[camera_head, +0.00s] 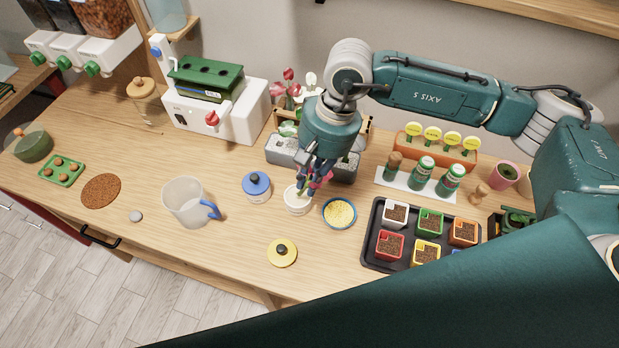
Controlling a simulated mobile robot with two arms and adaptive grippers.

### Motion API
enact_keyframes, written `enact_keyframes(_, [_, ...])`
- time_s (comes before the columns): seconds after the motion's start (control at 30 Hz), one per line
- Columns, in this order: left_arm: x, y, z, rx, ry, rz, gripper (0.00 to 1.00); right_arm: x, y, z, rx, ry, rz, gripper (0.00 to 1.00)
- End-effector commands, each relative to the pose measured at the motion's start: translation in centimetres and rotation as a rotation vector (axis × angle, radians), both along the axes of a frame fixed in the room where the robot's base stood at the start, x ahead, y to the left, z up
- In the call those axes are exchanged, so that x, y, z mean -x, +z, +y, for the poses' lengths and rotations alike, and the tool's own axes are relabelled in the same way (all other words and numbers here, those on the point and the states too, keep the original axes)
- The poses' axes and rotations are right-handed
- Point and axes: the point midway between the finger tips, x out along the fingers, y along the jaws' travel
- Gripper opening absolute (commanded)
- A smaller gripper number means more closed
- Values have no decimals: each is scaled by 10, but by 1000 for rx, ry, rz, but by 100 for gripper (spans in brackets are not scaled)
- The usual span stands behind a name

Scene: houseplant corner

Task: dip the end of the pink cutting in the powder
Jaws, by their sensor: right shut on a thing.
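My right gripper (318,172) reaches down from above at the middle of the table and is shut on the pink cutting (327,177). Pink leaves show among the fingers, and the pale green stem end points down and left. A small white open pot (298,206) with pale contents stands just under it, perhaps the powder. The stem end overlaps the pot's mouth in the picture; I cannot tell if it touches the contents. A blue-rimmed dish (340,226) of yellow grains stands to the pot's right. My left gripper is not in view.
A blue-lidded jar (256,187) stands left of the pot, and a yellow lid (282,253) lies in front. A clear jug (186,201) is farther left. A black tray (379,262) of seedling pots is to the right. A grey planter (283,153) stands behind the gripper.

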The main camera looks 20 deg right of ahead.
Motion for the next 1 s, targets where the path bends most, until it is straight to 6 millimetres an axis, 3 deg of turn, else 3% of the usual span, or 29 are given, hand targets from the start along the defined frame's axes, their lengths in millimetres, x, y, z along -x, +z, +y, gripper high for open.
enact_keyframes(0.7, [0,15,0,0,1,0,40,-1,59,0,-1,0,-3,2])
enact_keyframes(1.0, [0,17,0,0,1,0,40,0,70,0,-1,1,-1,2])
